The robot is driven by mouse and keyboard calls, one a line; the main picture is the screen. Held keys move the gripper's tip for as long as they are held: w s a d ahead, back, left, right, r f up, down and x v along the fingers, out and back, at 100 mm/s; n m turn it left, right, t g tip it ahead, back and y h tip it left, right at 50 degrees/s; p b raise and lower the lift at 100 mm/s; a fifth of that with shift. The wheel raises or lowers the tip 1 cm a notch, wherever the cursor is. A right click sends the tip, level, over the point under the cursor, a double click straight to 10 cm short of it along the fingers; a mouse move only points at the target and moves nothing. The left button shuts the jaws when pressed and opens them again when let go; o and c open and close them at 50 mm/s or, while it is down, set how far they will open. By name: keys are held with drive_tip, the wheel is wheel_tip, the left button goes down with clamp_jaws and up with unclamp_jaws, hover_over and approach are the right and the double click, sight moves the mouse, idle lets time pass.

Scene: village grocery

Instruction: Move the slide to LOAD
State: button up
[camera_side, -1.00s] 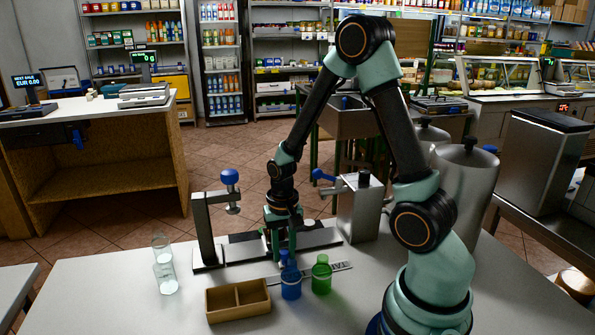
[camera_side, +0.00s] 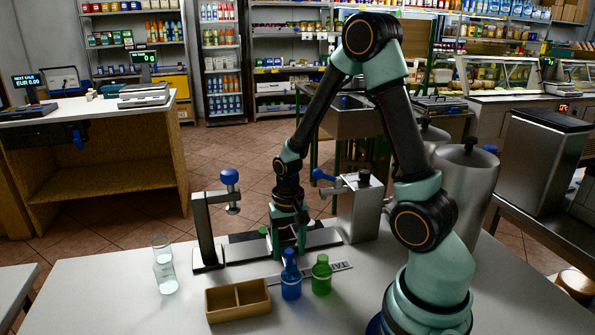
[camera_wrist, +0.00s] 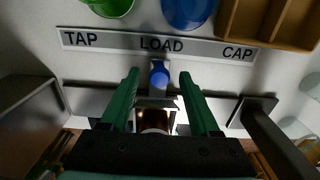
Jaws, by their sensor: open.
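The knob lines up with the word LOAD on the label strip (camera_wrist: 160,45), between TAP on the left and CAP on the right. My gripper (camera_wrist: 159,73) is open, with a gap on each side of the knob. In the side view my gripper (camera_side: 286,245) is low over the middle of the rail (camera_side: 242,251). The carriage is mostly hidden there behind my gripper and the blue bottle (camera_side: 291,284).
The green bottle (camera_side: 321,277) and a two-part wooden tray (camera_side: 237,316) stand in front of the rail. A clear bottle (camera_side: 165,270) stands left. A press post (camera_side: 206,232) is at the rail's left end, a steel dispenser (camera_side: 358,215) at its right.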

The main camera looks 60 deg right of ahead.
drive_tip(key=shift+r, duration=3.25)
drive_tip(key=shift+a+r, duration=0.15)
drive_tip(key=shift+r, duration=0.15)
drive_tip(key=s+a+r+n+t, duration=0.1)
drive_tip(key=a+r+n+t, duration=0.1)
drive_tip(key=a+r+n, duration=0.2)
drive_tip(key=s+a+r+n+t, duration=0.2)
drive_tip(key=a+r+n, duration=0.3)
drive_tip(key=r, duration=0.5)
drive_tip(key=shift+a+r+t, duration=0.2)
drive_tip(key=shift+a+t, duration=0.3)
drive_tip(key=shift+t, duration=0.3)
